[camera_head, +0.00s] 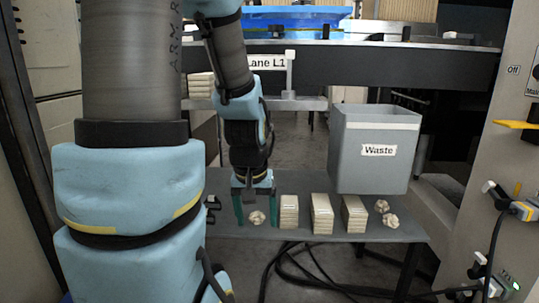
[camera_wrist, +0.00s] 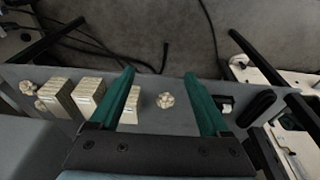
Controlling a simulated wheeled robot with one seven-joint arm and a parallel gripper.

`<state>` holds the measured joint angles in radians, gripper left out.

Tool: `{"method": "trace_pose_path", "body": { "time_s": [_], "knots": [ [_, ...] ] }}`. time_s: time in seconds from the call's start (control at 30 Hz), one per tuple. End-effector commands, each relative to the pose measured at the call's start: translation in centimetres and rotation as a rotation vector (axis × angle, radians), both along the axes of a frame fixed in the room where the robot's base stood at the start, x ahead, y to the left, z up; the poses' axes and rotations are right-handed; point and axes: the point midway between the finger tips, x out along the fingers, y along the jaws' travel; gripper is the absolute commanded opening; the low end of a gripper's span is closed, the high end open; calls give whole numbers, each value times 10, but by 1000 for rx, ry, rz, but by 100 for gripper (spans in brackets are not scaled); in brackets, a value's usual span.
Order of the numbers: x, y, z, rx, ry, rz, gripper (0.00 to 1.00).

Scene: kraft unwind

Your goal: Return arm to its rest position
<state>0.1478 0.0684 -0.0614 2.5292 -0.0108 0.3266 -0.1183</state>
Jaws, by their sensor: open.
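My gripper (camera_head: 255,206) hangs pointing down over the left part of a grey table (camera_head: 330,233). Its two green fingers are apart, and they also show in the wrist view (camera_wrist: 165,85). A crumpled beige ball (camera_head: 257,217) lies on the table and shows between the fingers; in the wrist view the ball (camera_wrist: 165,100) also appears between them, with a gap on each side. I cannot tell how high the fingertips are above the table. Nothing is held. My upper arm covers the left of the head view.
Three beige stacks (camera_head: 321,214) stand in a row right of my gripper. Two more crumpled balls (camera_head: 388,219) lie at the right end. A grey Waste bin (camera_head: 376,175) stands behind. A dark beam labelled Lane L1 (camera_head: 400,66) crosses behind. Cables (camera_head: 310,280) lie on the floor in front.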

Motion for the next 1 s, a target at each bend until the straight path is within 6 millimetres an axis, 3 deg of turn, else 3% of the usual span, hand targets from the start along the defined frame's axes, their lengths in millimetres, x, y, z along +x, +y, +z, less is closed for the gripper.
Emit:
{"method": "trace_pose_path", "body": {
  "time_s": [0.1,1.0],
  "knots": [
    [-28,42,4,39,75,-7,80],
    [-26,37,218,38,72,-17,80]
  ]
}}
